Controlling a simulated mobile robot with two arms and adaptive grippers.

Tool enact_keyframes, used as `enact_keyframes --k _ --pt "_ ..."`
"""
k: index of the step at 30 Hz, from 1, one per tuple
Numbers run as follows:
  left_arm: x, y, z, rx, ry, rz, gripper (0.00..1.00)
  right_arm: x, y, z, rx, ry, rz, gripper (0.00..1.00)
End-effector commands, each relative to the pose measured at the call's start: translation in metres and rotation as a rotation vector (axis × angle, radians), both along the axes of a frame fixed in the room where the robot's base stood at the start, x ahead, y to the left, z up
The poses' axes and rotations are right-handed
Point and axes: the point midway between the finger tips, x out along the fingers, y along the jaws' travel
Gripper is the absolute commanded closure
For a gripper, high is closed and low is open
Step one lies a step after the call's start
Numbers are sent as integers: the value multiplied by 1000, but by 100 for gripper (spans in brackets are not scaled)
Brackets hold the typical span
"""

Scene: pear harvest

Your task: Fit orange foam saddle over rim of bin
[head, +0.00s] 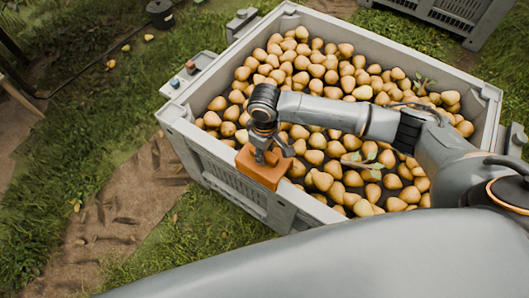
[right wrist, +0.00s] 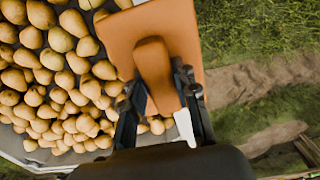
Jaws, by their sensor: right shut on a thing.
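The grey bin (head: 180,128) is filled with yellow-brown pears (head: 318,70). The orange foam saddle (head: 259,171) is at the bin's near long wall, left of its middle, in line with the rim. I cannot tell whether it is seated on the rim or just above it. My right gripper (head: 268,156) points down from above and is shut on the saddle's raised middle grip. In the right wrist view, the fingers (right wrist: 160,92) lie on both sides of that grip, and the saddle's flat top (right wrist: 125,35) shows beyond. The saddle's underside is hidden. My left gripper is not in view.
A small tray (head: 201,59) with small items is at the bin's left end. Leafy twigs (head: 362,164) lie on the pears. Another grey bin (head: 455,10) stands at the top right, and a black pot (head: 160,12) at the top left. Grass and a dirt strip lie outside the wall.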

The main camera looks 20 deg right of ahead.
Motion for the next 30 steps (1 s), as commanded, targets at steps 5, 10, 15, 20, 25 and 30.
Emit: enact_keyframes --k 5,10,15,20,25,30 --pt "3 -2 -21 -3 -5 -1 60 0 0 -17 1 -1 -1 100" --pt "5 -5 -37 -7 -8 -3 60 0 0 -29 1 -1 -1 100" --pt "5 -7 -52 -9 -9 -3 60 0 0 -40 1 -2 -1 100" --pt "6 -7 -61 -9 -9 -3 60 0 0 -49 1 -1 -1 100" --pt "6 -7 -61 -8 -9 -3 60 -1 0 -63 0 1 -2 100" --pt "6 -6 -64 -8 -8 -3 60 -1 0 -79 1 2 -2 100"
